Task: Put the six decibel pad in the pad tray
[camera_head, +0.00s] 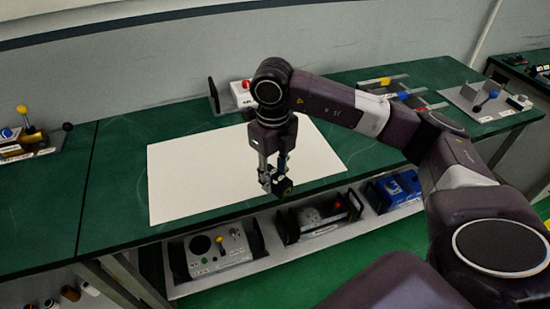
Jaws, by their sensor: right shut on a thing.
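My right gripper (274,180) points down over the front part of the white sheet and is shut on a small dark block (284,188) with a yellowish mark. The block may be the six decibel pad, but its label is too small to read. Behind my right forearm, a low grey holder with coloured pieces, yellow (385,81) and blue (403,95), lies on the green bench; it may be the pad tray. My arm partly covers it. My left gripper is out of view.
The white sheet (190,175) covers the middle of the green bench (110,200). A white box with a red knob (241,90) stands behind it. A grey plate with levers (480,100) lies at the right. Several devices sit on a shelf (265,262) below the front edge.

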